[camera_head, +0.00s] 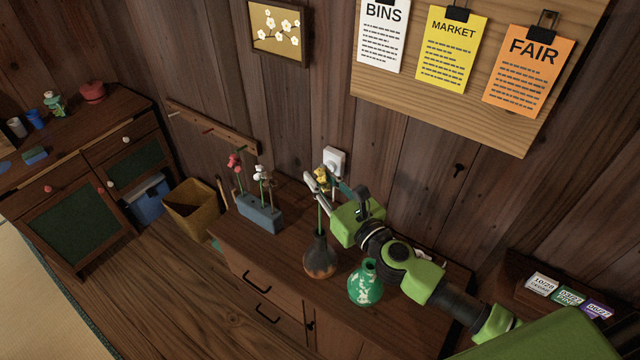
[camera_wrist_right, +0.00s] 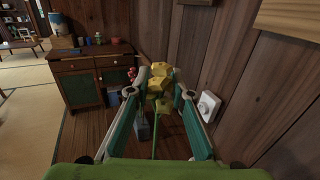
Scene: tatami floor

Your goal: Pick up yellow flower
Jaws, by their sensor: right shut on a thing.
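The yellow flower (camera_head: 321,172) stands above the brown round vase (camera_head: 320,261) on the low cabinet. Its green stem runs down toward the vase's neck; whether the lower end is inside is hard to tell. My right gripper (camera_head: 321,184) reaches in from the right and is shut on the flower just under its head. In the right wrist view the yellow flower (camera_wrist_right: 158,82) shows between the two fingers of my right gripper (camera_wrist_right: 160,78), with the stem hanging below. My left gripper is not in view.
A green and white vase (camera_head: 366,284) stands close beside the brown vase, under my right arm. A blue-grey planter (camera_head: 260,214) with red and white flowers is to the left. The wall with an outlet (camera_head: 335,161) is close behind. The cabinet's front left top is clear.

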